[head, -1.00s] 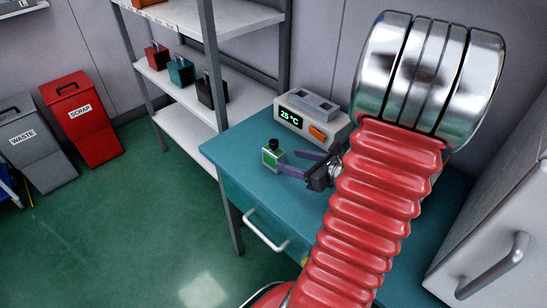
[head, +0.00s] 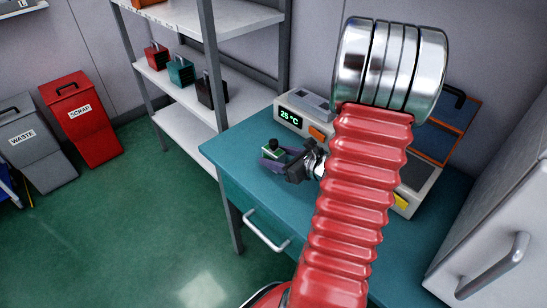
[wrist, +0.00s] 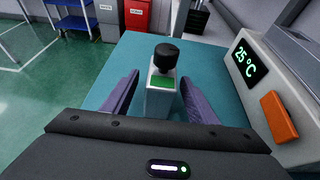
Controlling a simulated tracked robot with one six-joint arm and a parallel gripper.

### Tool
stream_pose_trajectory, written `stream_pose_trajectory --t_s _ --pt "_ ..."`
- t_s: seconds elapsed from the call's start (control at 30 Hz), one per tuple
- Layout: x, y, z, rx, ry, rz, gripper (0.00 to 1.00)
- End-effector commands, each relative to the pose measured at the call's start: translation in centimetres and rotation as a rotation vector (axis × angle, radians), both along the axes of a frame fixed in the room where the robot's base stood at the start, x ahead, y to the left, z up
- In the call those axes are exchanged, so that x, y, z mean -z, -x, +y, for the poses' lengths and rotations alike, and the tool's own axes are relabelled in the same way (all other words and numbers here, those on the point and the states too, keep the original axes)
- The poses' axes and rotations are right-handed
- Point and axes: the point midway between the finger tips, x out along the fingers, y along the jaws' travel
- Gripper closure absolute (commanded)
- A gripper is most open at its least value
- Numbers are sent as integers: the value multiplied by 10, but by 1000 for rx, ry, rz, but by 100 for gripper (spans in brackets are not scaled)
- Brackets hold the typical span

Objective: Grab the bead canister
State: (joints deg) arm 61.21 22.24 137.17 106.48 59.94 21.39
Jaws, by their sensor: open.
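The bead canister (wrist: 161,98) is a small pale box with a green patch and a black knob on top. It stands upright on the teal bench (wrist: 125,60). In the wrist view it is between the two purple fingers of my gripper (wrist: 160,98), with a gap visible on the left and a narrower one on the right. In the head view the canister (head: 271,147) is partly hidden by my gripper (head: 274,159), which is open around it.
A grey device reading 25 °C (head: 290,115) with an orange button stands close to the right of my gripper in the wrist view. Another device with a blue panel (head: 432,142) is behind my red arm. A shelf rack (head: 180,90) holds several small boxes.

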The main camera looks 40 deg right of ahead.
Motion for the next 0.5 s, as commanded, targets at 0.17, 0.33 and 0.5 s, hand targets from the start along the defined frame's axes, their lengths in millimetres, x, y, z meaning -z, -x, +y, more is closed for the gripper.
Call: stream_pose_trajectory --t_s 0.17,0.33,0.5 --pt "4 -8 1 -3 -1 1 47" --pt "14 -28 1 -2 -2 2 47" --pt "20 -45 2 -2 -1 0 47"
